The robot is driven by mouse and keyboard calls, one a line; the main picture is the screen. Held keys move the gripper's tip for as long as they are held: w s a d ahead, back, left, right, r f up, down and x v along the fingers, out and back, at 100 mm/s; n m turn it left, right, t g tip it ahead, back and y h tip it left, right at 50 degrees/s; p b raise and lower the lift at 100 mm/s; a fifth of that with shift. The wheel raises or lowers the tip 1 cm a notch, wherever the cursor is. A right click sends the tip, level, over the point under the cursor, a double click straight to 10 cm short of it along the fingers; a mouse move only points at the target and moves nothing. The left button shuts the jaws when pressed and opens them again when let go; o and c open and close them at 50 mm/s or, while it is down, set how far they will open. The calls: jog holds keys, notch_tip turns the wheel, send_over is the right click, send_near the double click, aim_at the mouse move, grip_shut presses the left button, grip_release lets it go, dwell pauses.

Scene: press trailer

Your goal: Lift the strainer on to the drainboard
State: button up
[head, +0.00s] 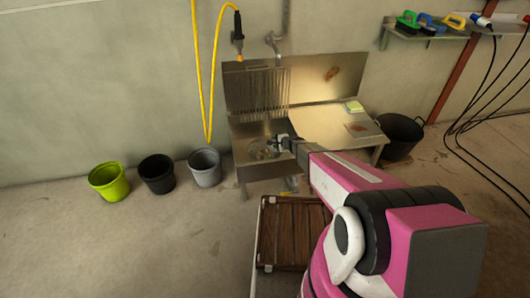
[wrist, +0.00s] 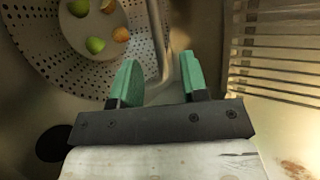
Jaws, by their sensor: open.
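The strainer (wrist: 68,58) is a round perforated metal bowl at the upper left of the wrist view, with several green and orange-brown fruits in it. A metal bar, which looks like its handle (wrist: 160,45), runs down along its right side. In the head view the strainer (head: 262,150) sits small in the sink basin. My gripper (wrist: 160,72) is open over the basin, its green fingers just below and right of the strainer. I cannot tell whether they touch the handle. In the head view my gripper (head: 284,142) partly hides the basin. The drainboard (head: 325,124) is the flat metal top right of the basin.
A slotted metal rack (wrist: 275,50) lies right of the fingers. A yellow-green sponge (head: 353,107) and a reddish flat item (head: 363,129) lie on the drainboard's right side. Buckets (head: 157,173) stand left of the sink, a black tub (head: 400,137) right. A wooden crate (head: 293,230) is in front.

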jog(key=x, duration=0.5)
jog(key=shift+s+a, duration=0.1)
jog(key=shift+a, duration=0.05)
grip_shut()
jog(key=shift+r, duration=0.1)
